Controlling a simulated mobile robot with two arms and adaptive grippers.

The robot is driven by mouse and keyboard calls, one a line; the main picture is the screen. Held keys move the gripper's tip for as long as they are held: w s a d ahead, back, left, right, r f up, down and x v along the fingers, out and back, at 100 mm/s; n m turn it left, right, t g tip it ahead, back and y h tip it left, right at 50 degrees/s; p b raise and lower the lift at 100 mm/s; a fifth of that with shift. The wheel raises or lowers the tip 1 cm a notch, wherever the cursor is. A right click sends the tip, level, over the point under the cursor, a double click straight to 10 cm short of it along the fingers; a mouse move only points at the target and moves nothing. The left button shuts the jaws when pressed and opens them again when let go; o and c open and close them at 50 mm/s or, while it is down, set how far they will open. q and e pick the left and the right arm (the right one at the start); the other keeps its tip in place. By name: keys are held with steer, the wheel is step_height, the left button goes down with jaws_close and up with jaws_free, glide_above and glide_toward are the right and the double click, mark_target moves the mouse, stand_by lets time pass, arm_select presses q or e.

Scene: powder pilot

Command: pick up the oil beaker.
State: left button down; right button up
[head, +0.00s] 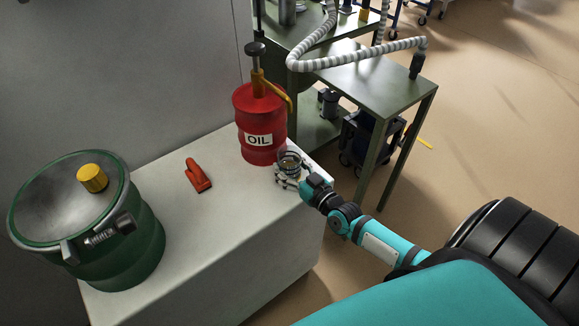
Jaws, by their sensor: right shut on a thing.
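The oil beaker (290,160) is a small clear cup at the right end of the pale bench, just right of the red drum marked OIL (262,125). My right gripper (288,172) is shut on the beaker, its fingers around the cup. The fingers hide part of the beaker, and I cannot tell whether its base touches the bench top. The drum has a pump with a yellow spout on top, and the spout points down toward the beaker. My left gripper is not in view.
A green drum (140,245) with a yellow cap stands at the bench's left end. A red scoop-like tool (198,175) lies on the bench (215,225) between the drums. A green metal table (375,85) with a ribbed hose (350,62) stands behind, right of the bench.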

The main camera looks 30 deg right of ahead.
mark_target(297, 164)
steer(key=shift+r, duration=0.5)
steer(key=r, duration=0.1)
steer(key=r+p, duration=0.1)
steer(key=shift+s+d+r, duration=0.1)
steer(key=shift+s+r, duration=0.1)
steer(key=shift+r, duration=0.15)
steer(key=s+d, duration=0.3)
steer(key=s, duration=0.4)
steer(key=s+d+r, duration=0.1)
steer(key=s+d, duration=0.3)
steer(key=s, duration=0.3)
steer(key=shift+r, duration=0.2)
steer(key=o, duration=0.6)
steer(key=c, duration=1)
